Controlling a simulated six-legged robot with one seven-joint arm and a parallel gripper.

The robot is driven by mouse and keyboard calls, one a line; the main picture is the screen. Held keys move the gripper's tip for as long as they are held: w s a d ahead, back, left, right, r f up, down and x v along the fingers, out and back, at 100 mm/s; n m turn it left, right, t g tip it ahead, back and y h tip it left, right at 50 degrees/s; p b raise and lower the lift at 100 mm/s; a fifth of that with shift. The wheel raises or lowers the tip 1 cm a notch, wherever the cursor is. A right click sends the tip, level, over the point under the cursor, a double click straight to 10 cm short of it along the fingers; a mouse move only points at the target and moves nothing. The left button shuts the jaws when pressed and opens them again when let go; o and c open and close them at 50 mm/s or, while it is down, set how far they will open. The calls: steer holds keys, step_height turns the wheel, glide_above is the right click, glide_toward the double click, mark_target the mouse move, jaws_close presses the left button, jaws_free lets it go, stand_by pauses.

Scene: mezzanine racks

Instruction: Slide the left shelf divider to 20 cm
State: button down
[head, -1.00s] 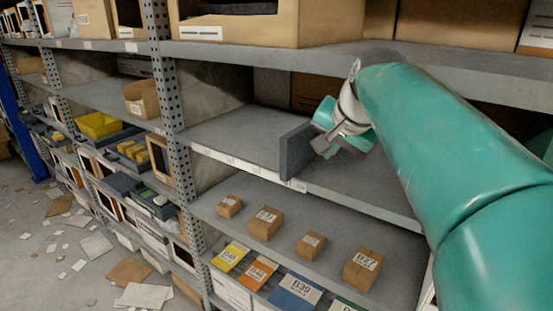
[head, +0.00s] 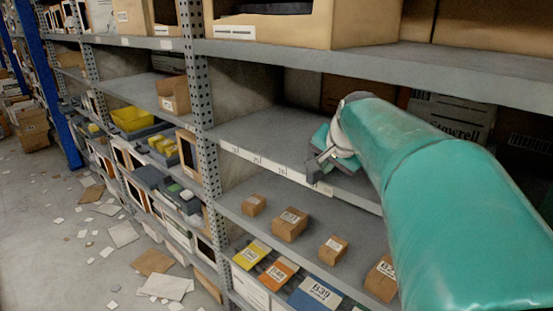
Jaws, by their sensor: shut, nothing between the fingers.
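The grey shelf (head: 255,132) with a white label strip (head: 258,160) on its front edge runs across the middle of the head view. My gripper (head: 313,174) is at that front edge, right of the readable part of the strip. Its jaws are shut and hold nothing. I cannot make out the dark grey divider plate now; the shelf to the left of my gripper looks bare. My gripper and teal arm cover the shelf to the right, so the divider may be hidden there. The strip's marks are too small to read surely.
A perforated post (head: 200,95) bounds the bay at left. A large box (head: 270,28) stands on the shelf above. Papers (head: 123,234) litter the floor.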

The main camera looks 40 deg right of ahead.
steer(key=shift+w, duration=0.1)
steer(key=w+a, duration=0.1)
steer(key=w, duration=1.8)
steer(key=shift+w+a, duration=0.4)
